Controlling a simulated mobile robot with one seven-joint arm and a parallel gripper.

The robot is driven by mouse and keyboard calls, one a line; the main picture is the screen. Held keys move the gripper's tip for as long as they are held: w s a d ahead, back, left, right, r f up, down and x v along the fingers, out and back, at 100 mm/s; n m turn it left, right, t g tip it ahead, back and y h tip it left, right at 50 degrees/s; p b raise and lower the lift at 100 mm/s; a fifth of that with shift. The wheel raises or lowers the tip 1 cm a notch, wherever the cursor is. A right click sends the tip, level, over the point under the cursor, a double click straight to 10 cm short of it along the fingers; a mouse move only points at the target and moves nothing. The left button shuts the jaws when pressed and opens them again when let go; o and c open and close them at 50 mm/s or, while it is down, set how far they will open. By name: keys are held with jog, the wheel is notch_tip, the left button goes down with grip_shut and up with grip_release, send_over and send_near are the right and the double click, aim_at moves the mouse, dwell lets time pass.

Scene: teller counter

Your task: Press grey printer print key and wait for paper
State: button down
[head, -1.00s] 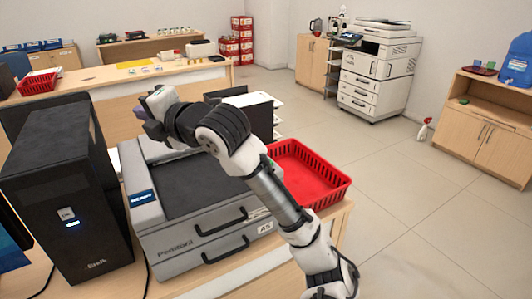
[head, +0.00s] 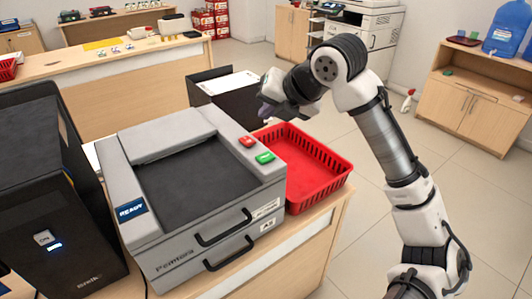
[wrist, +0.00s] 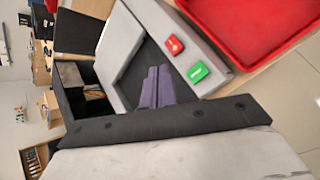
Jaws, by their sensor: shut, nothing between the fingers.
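The grey printer (head: 190,180) sits on the wooden desk, with two drawer handles on its front. Its small blue display (head: 131,209) reads READY. On its right edge are a red key (head: 247,141) and, nearer the front, a green key (head: 265,157); both also show in the wrist view, red (wrist: 174,45) and green (wrist: 197,72). No paper lies on the printer's dark top. My gripper (head: 266,110) is above and behind the keys, over the far end of the red tray. Its purple fingers (wrist: 157,87) are together and empty, apart from both keys.
A red basket tray (head: 318,170) stands right of the printer. A black computer tower (head: 50,190) stands close on its left. A black box with white paper (head: 232,85) is behind. Open floor lies to the right.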

aim_at(268, 159)
jog(key=shift+f, duration=0.1)
notch_tip(268, 159, down, 8)
jog(key=b, duration=0.6)
jog(key=shift+f+b, duration=0.25)
jog(key=shift+b, duration=0.1)
dwell(1.7)
jog(key=shift+f+b, duration=0.35)
jog(key=shift+f, duration=0.1)
jog(key=shift+f+b, duration=0.35)
jog(key=shift+f, duration=0.15)
dwell(0.5)
jog(key=shift+r, duration=0.1)
jog(key=shift+r+p, duration=0.7)
jog(key=shift+r, duration=0.1)
